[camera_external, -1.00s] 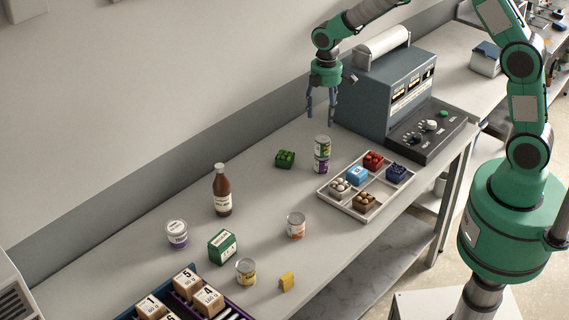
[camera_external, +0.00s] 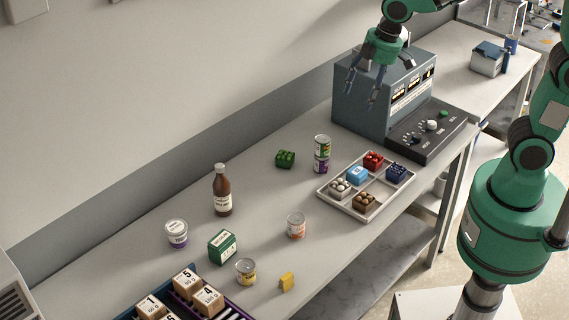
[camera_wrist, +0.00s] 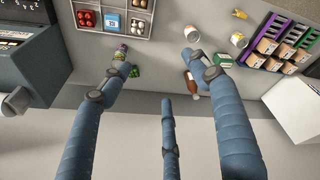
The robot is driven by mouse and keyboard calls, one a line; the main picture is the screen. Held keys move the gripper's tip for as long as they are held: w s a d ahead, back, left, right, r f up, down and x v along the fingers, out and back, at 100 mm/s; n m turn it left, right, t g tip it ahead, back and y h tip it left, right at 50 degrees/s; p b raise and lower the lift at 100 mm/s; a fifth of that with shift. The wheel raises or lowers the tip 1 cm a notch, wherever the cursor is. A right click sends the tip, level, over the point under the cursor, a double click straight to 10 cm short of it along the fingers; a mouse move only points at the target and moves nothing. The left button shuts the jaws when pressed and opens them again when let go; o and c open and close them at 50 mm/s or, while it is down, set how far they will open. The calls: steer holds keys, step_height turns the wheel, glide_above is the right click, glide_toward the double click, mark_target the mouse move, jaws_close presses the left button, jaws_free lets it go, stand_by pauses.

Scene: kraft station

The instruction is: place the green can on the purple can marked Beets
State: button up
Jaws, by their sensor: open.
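The green can (camera_external: 322,143) stands upright on top of the purple can (camera_external: 321,164), and the two form a small stack on the table. The label on the purple can is too small to read. In the wrist view the green can (camera_wrist: 121,53) shows from above beside a fingertip, and the purple can is mostly hidden. My gripper (camera_external: 362,92) is open and empty, raised well above the table in front of the grey machine, up and to the right of the stack. It is apart from both cans.
A divided tray (camera_external: 345,205) of small blocks lies right of the stack. A green block (camera_external: 285,159) lies left of it. The grey machine (camera_external: 385,95) stands behind. A brown bottle (camera_external: 222,190), an orange-labelled can (camera_external: 296,225) and a white tub (camera_external: 176,233) stand further left.

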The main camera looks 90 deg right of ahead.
steer(key=s+a+r+m+t, duration=0.1)
steer(key=s+a+r, duration=0.1)
steer(key=s+a, duration=0.5)
steer(key=s+a+r+t, duration=0.2)
steer(key=s+a+r, duration=0.1)
steer(key=s+a, duration=0.5)
steer(key=s, duration=0.3)
steer(key=shift+s+r+m+y, duration=0.2)
steer(key=shift+s+m+y, duration=0.2)
steer(key=shift+f, duration=0.1)
step_height(320, 180, down, 9)
steer(key=b, duration=0.9)
